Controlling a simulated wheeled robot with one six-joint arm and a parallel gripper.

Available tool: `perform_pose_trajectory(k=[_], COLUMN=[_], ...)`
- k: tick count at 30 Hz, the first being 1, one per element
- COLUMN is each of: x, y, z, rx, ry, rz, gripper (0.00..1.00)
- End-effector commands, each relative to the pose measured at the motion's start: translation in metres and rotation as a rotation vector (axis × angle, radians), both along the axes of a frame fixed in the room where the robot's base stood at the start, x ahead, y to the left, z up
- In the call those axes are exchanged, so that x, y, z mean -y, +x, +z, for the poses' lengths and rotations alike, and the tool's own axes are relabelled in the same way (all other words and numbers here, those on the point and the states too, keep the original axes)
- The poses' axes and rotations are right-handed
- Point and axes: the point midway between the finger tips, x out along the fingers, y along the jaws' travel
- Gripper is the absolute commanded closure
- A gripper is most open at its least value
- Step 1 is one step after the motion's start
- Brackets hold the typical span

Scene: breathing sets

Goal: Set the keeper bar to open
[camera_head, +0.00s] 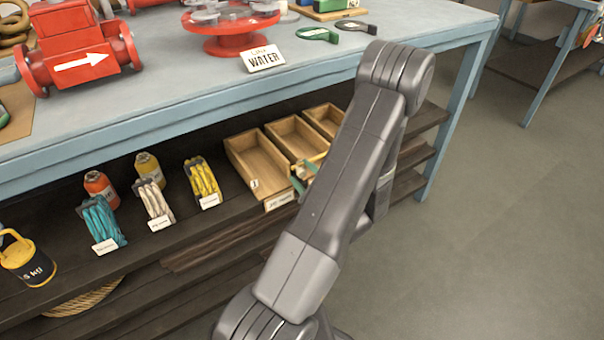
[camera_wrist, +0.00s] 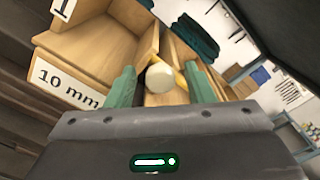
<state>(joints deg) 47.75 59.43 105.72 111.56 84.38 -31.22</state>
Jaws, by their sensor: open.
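A round cream knob (camera_wrist: 159,77) shows in the wrist view between my two green fingers, with a yellow bar (camera_wrist: 179,76) beside it at the wooden bins. I take this to be the keeper bar; its full length and its setting cannot be made out. In the head view a yellowish bar (camera_head: 318,158) shows at the bins, partly hidden by my arm. My gripper (camera_wrist: 160,70) is open, its fingers on either side of the knob with gaps visible. In the head view its green finger (camera_head: 296,185) shows at the front of the bins.
Wooden bins (camera_head: 235,156) stand on the dark shelf under the blue workbench (camera_head: 200,104); one front label reads "10 mm" (camera_wrist: 67,86). Coiled cords (camera_head: 101,220) and bottles stand to the left. The bench edge overhangs the shelf. Floor at right is clear (camera_head: 510,220).

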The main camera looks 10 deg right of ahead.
Motion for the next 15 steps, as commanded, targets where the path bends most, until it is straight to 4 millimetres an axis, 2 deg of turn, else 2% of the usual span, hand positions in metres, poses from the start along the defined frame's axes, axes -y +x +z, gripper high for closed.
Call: perform_pose_trajectory(k=[11,12,15], x=[-0.0021,-0.0021,-0.0020], y=[0.0065,0.0065,0.0064], z=[0.0004,0.0004,0.0004], rx=[0.001,0.001,0.001], ry=[0.000,0.000,0.000], rz=[-0.001,-0.001,-0.001], gripper=[0.52,0.54,0.73])
